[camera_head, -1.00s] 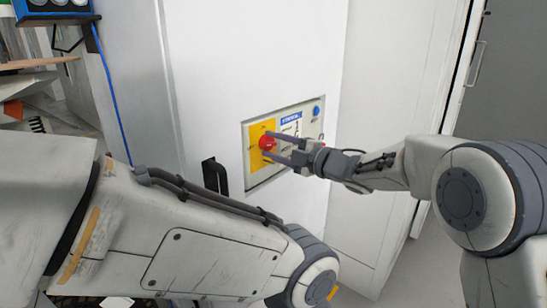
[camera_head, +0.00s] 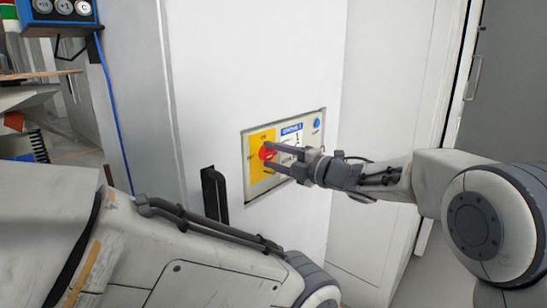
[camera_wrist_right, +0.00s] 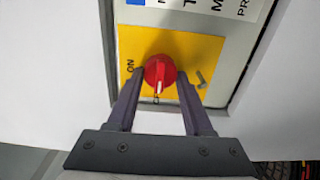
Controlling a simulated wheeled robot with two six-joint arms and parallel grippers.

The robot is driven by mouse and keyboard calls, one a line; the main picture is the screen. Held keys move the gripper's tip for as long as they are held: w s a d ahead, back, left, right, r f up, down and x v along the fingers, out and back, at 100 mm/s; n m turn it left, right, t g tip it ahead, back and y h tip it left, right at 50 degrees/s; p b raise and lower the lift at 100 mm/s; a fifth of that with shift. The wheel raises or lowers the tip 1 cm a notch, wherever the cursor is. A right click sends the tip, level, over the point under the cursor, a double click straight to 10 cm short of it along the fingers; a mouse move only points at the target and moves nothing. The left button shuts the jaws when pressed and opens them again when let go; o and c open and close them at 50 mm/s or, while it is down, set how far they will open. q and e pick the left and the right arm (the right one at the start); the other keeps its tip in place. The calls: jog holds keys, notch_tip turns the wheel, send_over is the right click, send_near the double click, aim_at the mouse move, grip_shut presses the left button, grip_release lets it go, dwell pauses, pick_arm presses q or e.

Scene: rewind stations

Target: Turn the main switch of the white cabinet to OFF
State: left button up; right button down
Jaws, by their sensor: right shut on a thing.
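The white cabinet (camera_head: 262,60) carries a control panel (camera_head: 311,128) with a yellow plate (camera_head: 258,173) on it. The red main switch (camera_head: 265,153) sits on that plate. In the right wrist view the red knob (camera_wrist_right: 160,72) shows with its white mark toward the bottom of the picture. The word ON stands to its left; other marks on the plate are too blurred to read. My right gripper (camera_head: 272,157) is shut on the red knob, one finger on each side. My left arm crosses the lower left; its gripper is out of the picture.
A black handle (camera_head: 214,195) sits on the cabinet left of the panel. A blue button (camera_head: 317,124) is at the panel's upper right. A blue box with round dials (camera_head: 60,12) is at the upper left. A grey door (camera_head: 510,90) stands at the right.

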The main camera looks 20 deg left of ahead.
jog(key=shift+c, duration=1.5)
grip_release()
jog(key=shift+f, duration=0.1)
